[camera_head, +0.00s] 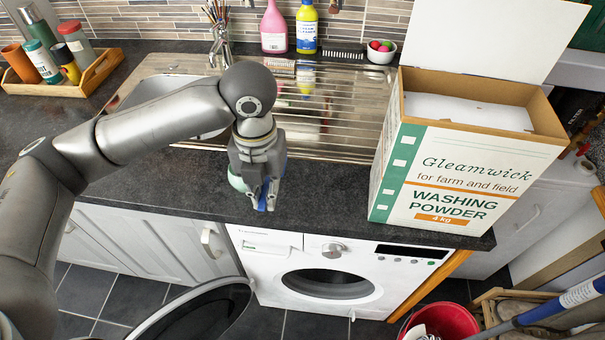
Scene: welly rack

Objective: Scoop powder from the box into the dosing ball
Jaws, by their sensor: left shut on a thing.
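The washing powder box (460,180) stands on the right of the dark worktop with its lid flap (490,35) up. White powder (470,110) shows inside it. My left gripper (265,198) is low over the worktop, left of the box, shut on a small blue thing (271,203). Its fingers hide most of it, so I cannot tell whether it is a scoop. A pale green and white round thing (237,182), possibly the dosing ball, shows partly behind the gripper at its left. I cannot tell whether they touch. My right gripper is out of view.
A steel sink (345,120) lies behind. Pink (274,30) and yellow (306,30) bottles and a small bowl (381,54) stand at its back. A wooden tray (95,75) of bottles is at far left. The washing machine (300,262) is below, its round door (200,312) swung open.

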